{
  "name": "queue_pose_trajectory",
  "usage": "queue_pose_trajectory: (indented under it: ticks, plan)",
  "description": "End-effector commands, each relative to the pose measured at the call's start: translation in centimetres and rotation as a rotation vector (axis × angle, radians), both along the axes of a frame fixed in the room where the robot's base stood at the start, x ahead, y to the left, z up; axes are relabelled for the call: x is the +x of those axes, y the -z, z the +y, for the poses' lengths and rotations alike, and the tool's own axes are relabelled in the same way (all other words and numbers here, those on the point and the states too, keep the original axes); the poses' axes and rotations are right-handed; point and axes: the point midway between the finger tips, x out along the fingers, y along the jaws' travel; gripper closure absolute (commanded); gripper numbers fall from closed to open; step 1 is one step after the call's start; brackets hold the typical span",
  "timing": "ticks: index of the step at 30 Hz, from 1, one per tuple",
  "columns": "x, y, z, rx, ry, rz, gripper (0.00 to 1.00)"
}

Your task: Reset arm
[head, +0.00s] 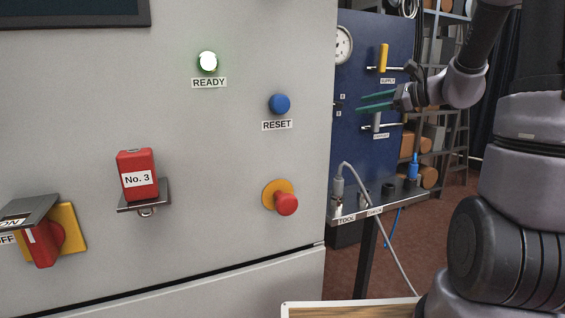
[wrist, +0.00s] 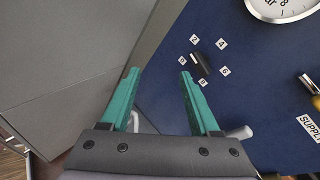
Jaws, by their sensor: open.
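My gripper (head: 378,101) has green fingers and hangs at the end of my arm, in front of the blue panel in the head view. In the wrist view the gripper (wrist: 156,78) is open, with nothing between its two fingers. The fingers point toward the line where the grey cabinet (wrist: 75,50) meets the blue panel (wrist: 225,115). In the head view the gripper is apart from the cabinet (head: 230,200), to the right of its edge.
The cabinet front carries a lit READY lamp (head: 207,61), a blue RESET button (head: 280,104), a red stop button (head: 286,203), a red No. 3 padlock (head: 137,172) and a red-yellow switch (head: 45,240). The panel holds a yellow supply handle (head: 383,57) and gauge (head: 343,45). A narrow shelf (head: 350,214) stands below.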

Motion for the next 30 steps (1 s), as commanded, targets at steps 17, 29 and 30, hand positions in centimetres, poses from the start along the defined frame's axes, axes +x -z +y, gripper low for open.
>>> queue_pose_trajectory:
  ticks: [17,29,30]
  plan:
    - [-19.6,-1.6,4.2,-1.000,-0.582,-0.343,0.38]
    - [-24.4,-3.1,0.2,-1.516,-0.708,-0.575,0.38]
    - [-24.6,-3.2,0.0,-1.530,-0.711,-0.583,0.38]
